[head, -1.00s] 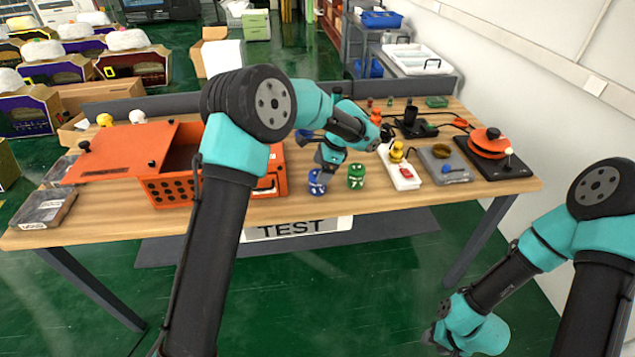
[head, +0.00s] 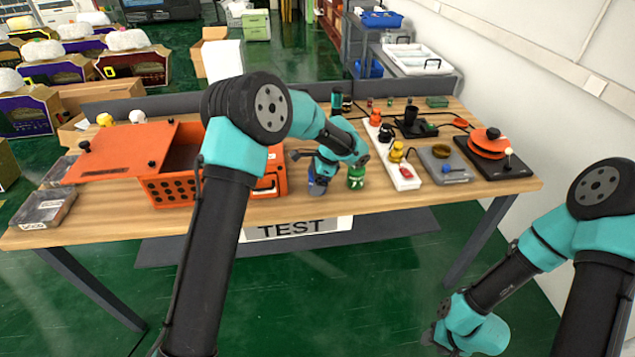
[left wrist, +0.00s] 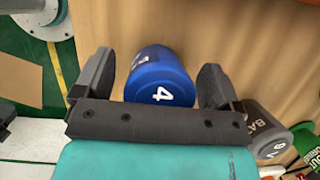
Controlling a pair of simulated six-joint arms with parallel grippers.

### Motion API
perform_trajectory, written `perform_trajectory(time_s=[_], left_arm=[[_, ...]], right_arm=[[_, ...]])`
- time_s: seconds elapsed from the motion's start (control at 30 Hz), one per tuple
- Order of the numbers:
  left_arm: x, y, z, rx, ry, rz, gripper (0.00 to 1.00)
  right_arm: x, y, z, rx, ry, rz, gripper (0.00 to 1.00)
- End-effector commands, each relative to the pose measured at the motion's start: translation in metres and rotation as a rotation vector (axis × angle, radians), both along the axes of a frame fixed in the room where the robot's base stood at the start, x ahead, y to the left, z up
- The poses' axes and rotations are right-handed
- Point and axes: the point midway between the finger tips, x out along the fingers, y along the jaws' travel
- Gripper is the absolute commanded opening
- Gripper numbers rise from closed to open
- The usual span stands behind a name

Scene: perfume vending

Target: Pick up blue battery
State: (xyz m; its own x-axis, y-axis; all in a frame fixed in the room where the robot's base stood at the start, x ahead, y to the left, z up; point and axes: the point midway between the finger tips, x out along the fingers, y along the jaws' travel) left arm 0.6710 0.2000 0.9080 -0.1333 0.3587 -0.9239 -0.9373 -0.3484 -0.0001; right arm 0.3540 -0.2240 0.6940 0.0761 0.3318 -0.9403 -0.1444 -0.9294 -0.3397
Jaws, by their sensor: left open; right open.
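The blue battery (head: 315,188) stands near the front edge of the table in the head view, mostly covered by my left gripper (head: 319,178). In the left wrist view the blue battery (left wrist: 160,76) shows a white 4 and lies between the two spread fingers of my left gripper (left wrist: 157,82). The fingers are open, with a gap visible at its right side. My right arm is at the lower right of the head view, away from the table; its fingers do not show.
A green battery (head: 356,178) stands just right of the blue one. A grey battery (left wrist: 262,128) is close outside the right finger in the left wrist view. The orange box (head: 170,190) is to the left, and a white strip (head: 402,174) with small items to the right.

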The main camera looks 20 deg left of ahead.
Motion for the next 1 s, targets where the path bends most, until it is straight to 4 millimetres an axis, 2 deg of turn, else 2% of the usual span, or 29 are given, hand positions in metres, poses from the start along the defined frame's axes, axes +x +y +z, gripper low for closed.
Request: perform_trajectory(time_s=[0.17, 0.87, 1.0], left_arm=[[0.0000, -0.0001, 0.0003, 0.000, 0.000, 0.000, 0.90], [0.0000, -0.0001, 0.0003, 0.000, 0.000, 0.000, 0.24], [0.0003, -0.0002, 0.0009, 0.000, -0.001, 0.000, 0.24]], right_arm=[[0.0000, 0.0000, 0.0000, 0.000, 0.000, 0.000, 0.43], [0.0000, 0.0000, 0.0000, 0.000, 0.000, 0.000, 0.43], [0.0000, 0.0000, 0.0000, 0.000, 0.000, 0.000, 0.43]])
